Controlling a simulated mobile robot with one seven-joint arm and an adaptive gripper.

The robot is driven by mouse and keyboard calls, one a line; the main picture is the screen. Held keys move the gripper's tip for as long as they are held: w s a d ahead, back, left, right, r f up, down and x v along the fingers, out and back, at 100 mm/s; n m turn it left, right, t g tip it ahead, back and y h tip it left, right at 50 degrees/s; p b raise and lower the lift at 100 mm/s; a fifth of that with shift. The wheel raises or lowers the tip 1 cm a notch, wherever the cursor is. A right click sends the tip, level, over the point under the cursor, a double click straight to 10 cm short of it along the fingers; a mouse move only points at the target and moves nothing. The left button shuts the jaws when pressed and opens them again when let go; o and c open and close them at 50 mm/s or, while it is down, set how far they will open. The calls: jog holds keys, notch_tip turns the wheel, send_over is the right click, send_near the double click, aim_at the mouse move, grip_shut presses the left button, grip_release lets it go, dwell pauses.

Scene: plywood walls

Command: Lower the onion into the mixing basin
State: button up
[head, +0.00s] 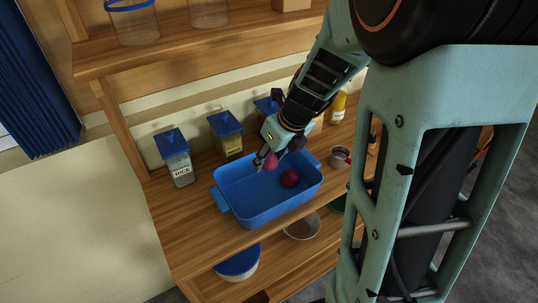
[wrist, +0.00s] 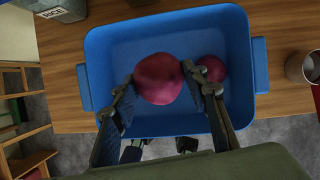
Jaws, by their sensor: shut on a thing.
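The mixing basin is a blue rectangular tub (head: 266,212) with side handles on the wooden shelf; its wall also shows in the wrist view (wrist: 98,62). My gripper (head: 264,160) reaches down over the basin. In the wrist view its two fingers (wrist: 159,82) are shut on the sides of a dark red onion (wrist: 158,78). This onion also shows in the head view (head: 271,161), partly hidden by the gripper. A second red onion (head: 290,177) lies inside the basin, to the right of the held one. I cannot tell whether the held onion touches the basin floor.
Blue-lidded jars, one labelled RICE (head: 178,160) and one yellowish (head: 227,138), stand behind the basin. A metal cup (head: 340,157) is at its right. A yellow bottle (head: 338,107) stands farther back. A shelf above holds glass jars (head: 134,22).

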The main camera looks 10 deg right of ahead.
jog(key=shift+f+b, duration=1.6)
jog(key=shift+f, duration=0.85)
jog(key=shift+f+b, duration=2.1)
jog(key=shift+f, duration=0.7)
jog(key=shift+c, duration=0.2)
jog(key=o, duration=1.3)
